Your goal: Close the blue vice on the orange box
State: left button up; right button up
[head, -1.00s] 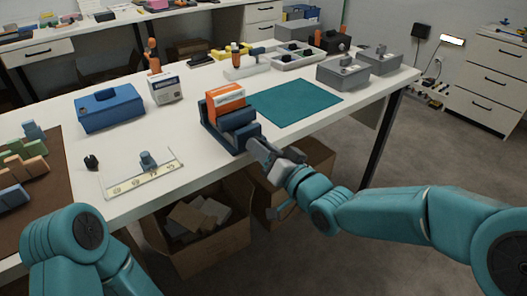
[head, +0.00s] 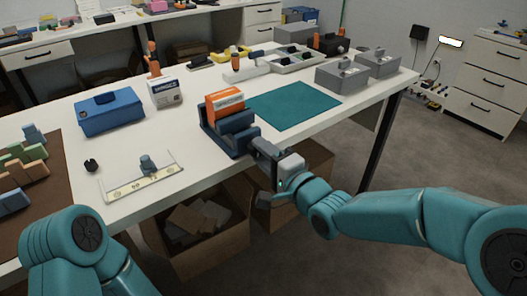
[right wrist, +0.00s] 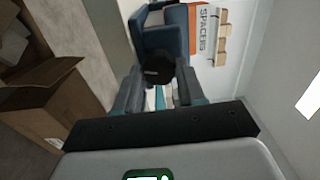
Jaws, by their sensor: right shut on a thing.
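The blue vice (head: 240,146) stands at the front edge of the white table, its screw end towards me. The orange box (head: 226,106) stands upright between its jaws; I cannot tell whether both jaws touch it. In the right wrist view the vice (right wrist: 160,41) and the orange box's edge (right wrist: 195,25) show beyond the gripper. My right gripper (head: 262,148) is at the vice's near end. In the right wrist view its fingers are shut on the vice's dark round knob (right wrist: 157,69). My left gripper is out of view; only my left arm shows.
A teal mat (head: 295,105) lies right of the vice. A white-and-grey box (head: 166,93) and a blue case (head: 109,110) stand to the left. A level (head: 142,188) lies at the front. Open cartons (head: 205,250) stand under the table edge.

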jog(key=shift+s+a+f+m+p, duration=0.1)
jog(key=shift+m+p, duration=4.7)
jog(key=shift+s+a+m+p, duration=0.1)
jog(key=shift+m+p, duration=4.7)
jog(key=shift+w, duration=0.1)
jog(key=o, duration=1.1)
jog(key=shift+c, duration=0.2)
jog(key=shift+d, duration=0.1)
